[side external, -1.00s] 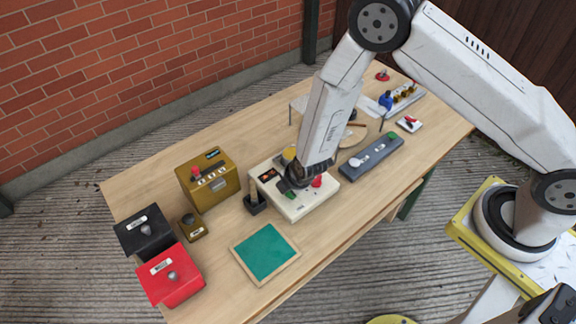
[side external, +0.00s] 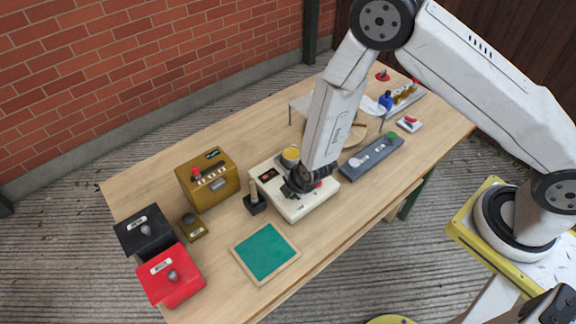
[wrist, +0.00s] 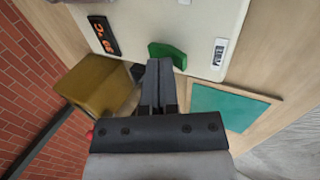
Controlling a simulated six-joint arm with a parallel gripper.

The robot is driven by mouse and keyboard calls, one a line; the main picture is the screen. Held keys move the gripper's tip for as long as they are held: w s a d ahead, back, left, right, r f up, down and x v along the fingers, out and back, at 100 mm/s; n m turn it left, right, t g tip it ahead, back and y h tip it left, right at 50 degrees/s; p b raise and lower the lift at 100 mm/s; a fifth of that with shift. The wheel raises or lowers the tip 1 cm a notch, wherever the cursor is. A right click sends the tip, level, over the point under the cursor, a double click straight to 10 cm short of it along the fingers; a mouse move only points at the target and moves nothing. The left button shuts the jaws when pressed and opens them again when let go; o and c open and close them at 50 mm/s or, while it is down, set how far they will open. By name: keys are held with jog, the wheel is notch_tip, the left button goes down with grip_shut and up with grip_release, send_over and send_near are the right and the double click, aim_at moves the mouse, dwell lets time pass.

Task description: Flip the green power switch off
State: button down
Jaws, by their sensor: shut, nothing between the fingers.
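The green power switch (wrist: 168,54) sits on a cream control box (wrist: 188,18) in the wrist view. The box also shows in the side view (side external: 304,208), where my gripper mostly hides the switch. My gripper (wrist: 160,68) is shut and empty. Its fingertips are right by the near edge of the switch in the wrist view; I cannot tell whether they touch it. In the side view my gripper (side external: 297,187) is low over the middle of the box.
A black lever unit (side external: 255,202) and brass box (side external: 208,181) stand left. A teal mat (side external: 266,251) lies in front; a grey switch bar (side external: 370,159) lies right.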

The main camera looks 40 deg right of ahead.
jog(key=shift+r, duration=0.2)
notch_tip(320, 180, up, 14)
jog(key=shift+f, duration=0.25)
dwell(1.0)
jog(key=shift+r, duration=0.15)
dwell(0.5)
jog(key=s+d+r+m+g, duration=0.2)
jog(key=s+d+r+m, duration=0.7)
jog(key=s+d+m, duration=0.4)
jog(key=m, duration=0.5)
jog(key=shift+d+g, duration=0.3)
